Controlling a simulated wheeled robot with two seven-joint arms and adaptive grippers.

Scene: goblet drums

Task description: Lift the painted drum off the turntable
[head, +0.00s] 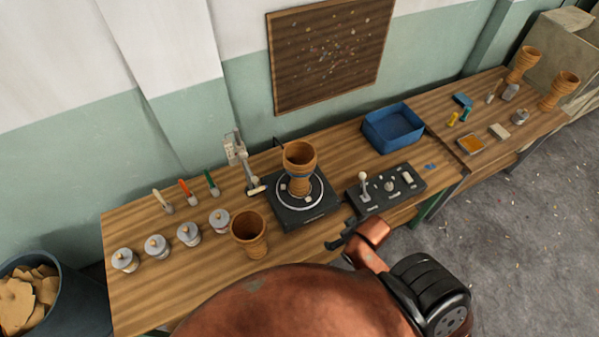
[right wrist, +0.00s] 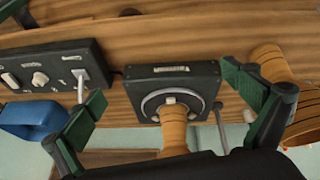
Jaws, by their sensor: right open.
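My right gripper (head: 341,235) is open and empty, to the front right of the turntable and apart from the drum. In the right wrist view its green-padded fingers (right wrist: 165,97) are wide apart, with the drum showing between them. My left gripper is not in view.
A plain drum (head: 249,236) stands left of the turntable. A stand with an arm (head: 240,160) is behind it. A control panel (head: 386,190) with a lever and a blue bin (head: 393,128) lie right. Several lidded tins (head: 188,234) and brushes sit left.

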